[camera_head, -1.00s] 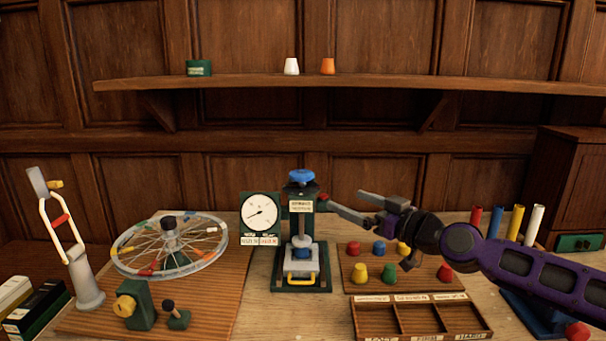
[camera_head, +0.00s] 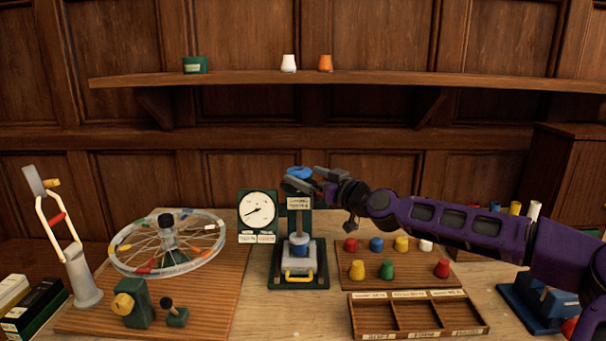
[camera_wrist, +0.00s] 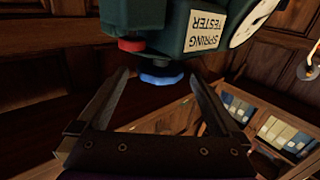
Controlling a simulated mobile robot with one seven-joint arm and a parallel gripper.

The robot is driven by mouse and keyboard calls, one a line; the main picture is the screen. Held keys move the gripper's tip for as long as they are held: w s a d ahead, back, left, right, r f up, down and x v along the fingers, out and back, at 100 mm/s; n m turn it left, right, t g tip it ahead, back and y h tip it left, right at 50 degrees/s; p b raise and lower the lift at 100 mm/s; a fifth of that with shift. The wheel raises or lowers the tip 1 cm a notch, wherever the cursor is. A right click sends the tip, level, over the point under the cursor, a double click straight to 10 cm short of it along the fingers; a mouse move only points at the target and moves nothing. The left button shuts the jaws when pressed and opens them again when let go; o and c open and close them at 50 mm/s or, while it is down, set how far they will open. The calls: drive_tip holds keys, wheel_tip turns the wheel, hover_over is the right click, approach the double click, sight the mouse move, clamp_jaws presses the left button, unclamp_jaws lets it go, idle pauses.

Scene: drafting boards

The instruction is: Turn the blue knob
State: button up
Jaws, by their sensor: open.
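The blue knob (camera_head: 298,171) sits on top of the green spring tester (camera_head: 305,221), above its upright column. My gripper (camera_head: 306,178) is beside the knob, reaching in from the right, and partly covers it and the tester's top. In the wrist view the tester appears upside down, with a "SPRING TESTER" label (camera_wrist: 217,27). There the blue knob (camera_wrist: 161,79) shows between my two spread, open fingers. Nothing is held. I cannot tell whether a finger touches the knob.
A red part (camera_wrist: 131,44) sticks out of the tester near the knob. A dial gauge (camera_head: 258,211) stands left of the column. A board of coloured pegs (camera_head: 386,271) and a divided wooden tray (camera_head: 419,335) lie to the right. A shelf (camera_head: 345,79) runs above.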

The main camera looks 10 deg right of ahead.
drive_tip(key=shift+x, duration=1.05)
drive_tip(key=c, duration=1.2)
drive_tip(key=shift+c, duration=0.2)
drive_tip(key=shift+a+m+t+h, duration=0.1)
drive_tip(key=shift+m+t+h, duration=0.2)
drive_tip(key=shift+h, duration=0.2)
